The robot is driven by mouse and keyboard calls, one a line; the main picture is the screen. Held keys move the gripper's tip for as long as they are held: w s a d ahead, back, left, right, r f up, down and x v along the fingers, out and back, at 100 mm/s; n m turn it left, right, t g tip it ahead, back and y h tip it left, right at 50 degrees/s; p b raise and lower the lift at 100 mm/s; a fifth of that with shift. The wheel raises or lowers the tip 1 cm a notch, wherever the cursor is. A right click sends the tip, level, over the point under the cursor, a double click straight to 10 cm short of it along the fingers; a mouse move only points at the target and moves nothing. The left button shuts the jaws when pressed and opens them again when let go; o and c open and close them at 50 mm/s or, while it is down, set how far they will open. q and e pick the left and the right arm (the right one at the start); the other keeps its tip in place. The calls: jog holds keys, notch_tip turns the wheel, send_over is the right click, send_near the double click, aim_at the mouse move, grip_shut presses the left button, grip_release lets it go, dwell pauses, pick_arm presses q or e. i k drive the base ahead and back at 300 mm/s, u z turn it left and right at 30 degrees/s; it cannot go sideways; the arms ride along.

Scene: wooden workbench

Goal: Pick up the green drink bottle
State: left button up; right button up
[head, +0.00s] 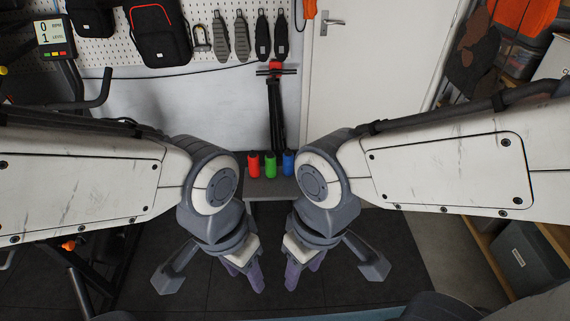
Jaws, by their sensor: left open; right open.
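The green drink bottle (270,166) stands upright on a small grey bench (262,188) ahead of me. It stands between a red bottle (254,166) and a blue bottle (288,163). My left gripper (248,283) is open and empty, pointing down, nearer to me than the bench. My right gripper (300,274) is open and empty too, a little to the right of the left one. Both grippers are apart from the bottles.
A white door (358,90) and a pegboard wall with bags stand behind. A black stand with a red top (276,70) is behind the bottles. Exercise equipment (75,90) is at left, shelving (520,250) at right.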

aim_at(270, 159)
jog(key=u, duration=0.05)
jog(key=i, duration=2.05)
jog(key=u, duration=0.45)
